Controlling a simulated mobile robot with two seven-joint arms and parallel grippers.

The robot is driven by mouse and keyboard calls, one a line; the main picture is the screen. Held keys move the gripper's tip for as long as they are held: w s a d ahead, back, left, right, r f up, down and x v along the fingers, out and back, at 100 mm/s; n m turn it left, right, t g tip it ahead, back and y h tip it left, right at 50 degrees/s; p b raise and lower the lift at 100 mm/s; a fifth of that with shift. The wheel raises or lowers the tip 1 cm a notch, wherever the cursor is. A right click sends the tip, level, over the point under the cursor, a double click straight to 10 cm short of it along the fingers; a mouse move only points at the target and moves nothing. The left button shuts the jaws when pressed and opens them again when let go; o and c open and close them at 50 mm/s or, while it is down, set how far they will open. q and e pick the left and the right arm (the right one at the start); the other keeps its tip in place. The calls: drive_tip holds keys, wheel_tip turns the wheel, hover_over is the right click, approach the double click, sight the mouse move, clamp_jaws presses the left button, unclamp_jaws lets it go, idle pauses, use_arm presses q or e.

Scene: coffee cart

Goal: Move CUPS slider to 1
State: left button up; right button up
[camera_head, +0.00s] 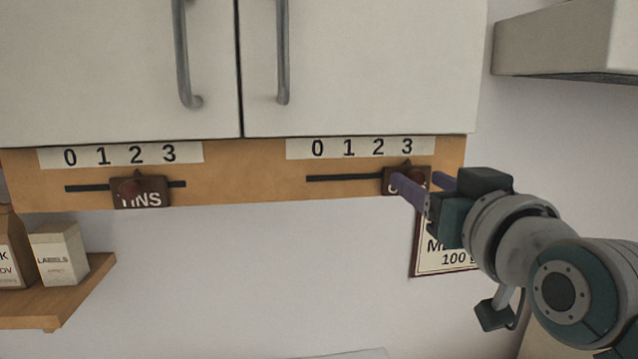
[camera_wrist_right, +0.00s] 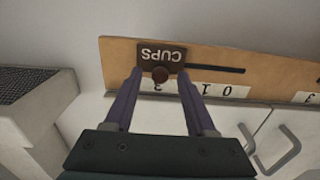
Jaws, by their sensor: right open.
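The CUPS slider (camera_head: 392,187) is a dark brown plate with a round reddish knob, on a slot in the wooden strip under the cupboard. Its pointer stands at 3 on the 0 to 3 scale (camera_head: 347,147). My right gripper (camera_head: 423,188) is open in front of the slider and partly hides its label. In the right wrist view the CUPS plate (camera_wrist_right: 143,58) shows upside down, and the knob (camera_wrist_right: 160,75) lies between the tips of my open right gripper (camera_wrist_right: 159,80). I cannot tell whether the fingers touch it. My left gripper is not in view.
A shelf (camera_head: 80,295) with a LABELS box (camera_head: 58,254) is at the lower left. A sign (camera_head: 440,260) hangs behind my right gripper. The CUPS slot (camera_head: 340,178) is clear toward 0.

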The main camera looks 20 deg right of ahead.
drive_tip(key=shift+c, duration=0.3)
clamp_jaws()
idle(1.1)
